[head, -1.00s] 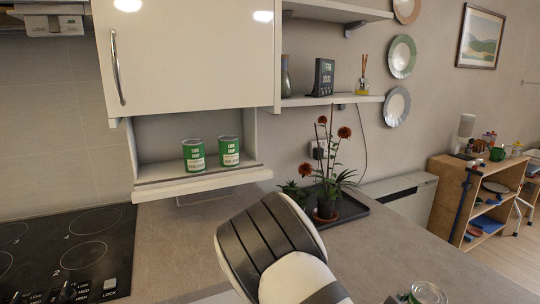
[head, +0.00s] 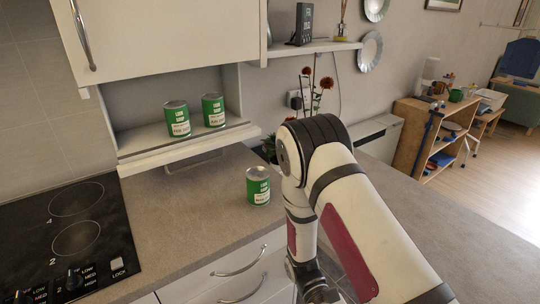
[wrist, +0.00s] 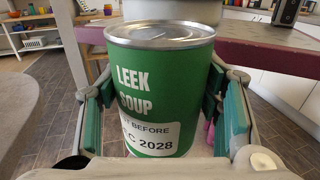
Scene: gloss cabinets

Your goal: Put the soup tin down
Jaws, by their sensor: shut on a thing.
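A green leek soup tin (wrist: 150,85) with a silver lid fills the middle of the wrist view. It is upright. My gripper (wrist: 162,112) is shut on it, one green pad on each side. Its base is hidden, and what lies under it cannot be seen. In the head view my gripper and this tin are out of sight; my arm bends down toward the front of the counter. Another green tin (head: 258,188) stands on the grey counter (head: 200,210), left of my arm. Two similar tins (head: 177,120) (head: 213,111) stand in the open niche under the cabinet.
A black hob (head: 75,235) lies at the left of the counter. White drawers (head: 240,270) are below the front edge. A plant (head: 306,90), partly hidden, stands behind my arm. Counter between hob and standing tin is clear. A wooden shelf unit (head: 420,140) is farther right.

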